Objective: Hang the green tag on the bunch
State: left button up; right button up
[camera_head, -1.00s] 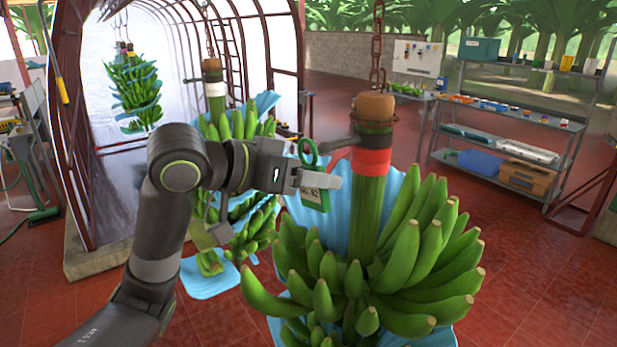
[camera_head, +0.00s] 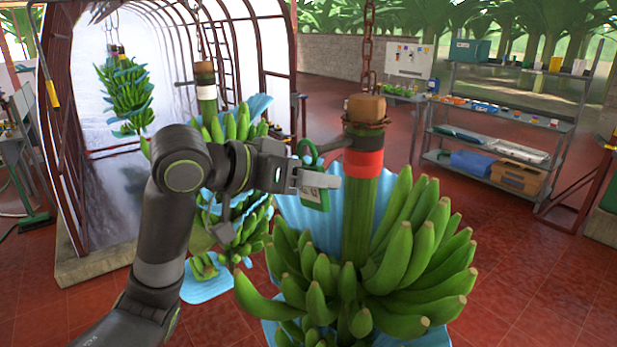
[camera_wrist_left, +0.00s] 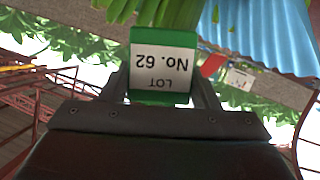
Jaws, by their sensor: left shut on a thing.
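The green tag (camera_head: 313,192) has a loop on top and a white label; in the left wrist view the tag (camera_wrist_left: 162,65) reads "LOT No. 62" upside down. My left gripper (camera_head: 318,181) is shut on the tag and holds it upright, just left of the near bunch's stem. The near banana bunch (camera_head: 400,255) hangs from a chain by a thick green stem (camera_head: 360,215) with a red and a black band. A dark peg sticks out leftward from the stem near the black band, close to the tag's loop; I cannot tell whether they touch. My right gripper is not in view.
A second bunch (camera_head: 240,215) with blue sheets hangs behind my left arm, and a third (camera_head: 125,95) hangs farther back in the arched tunnel. A metal shelf (camera_head: 500,120) stands at the back right.

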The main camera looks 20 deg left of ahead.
pick_arm(q)
jog(key=shift+w+d, duration=0.25)
jog(key=shift+w, duration=0.1)
dwell(0.7)
jog(key=shift+w+d, duration=0.95)
jog(key=shift+w, duration=0.25)
dwell(1.0)
jog(key=shift+w+d, duration=0.3)
jog(key=shift+w, duration=0.1)
dwell(0.6)
jog(key=shift+d+f, duration=0.25)
jog(key=shift+f, duration=0.1)
dwell(0.5)
dwell(0.3)
jog(key=o, duration=1.2)
jog(key=shift+s+a, duration=0.1)
jog(key=shift+s, duration=0.05)
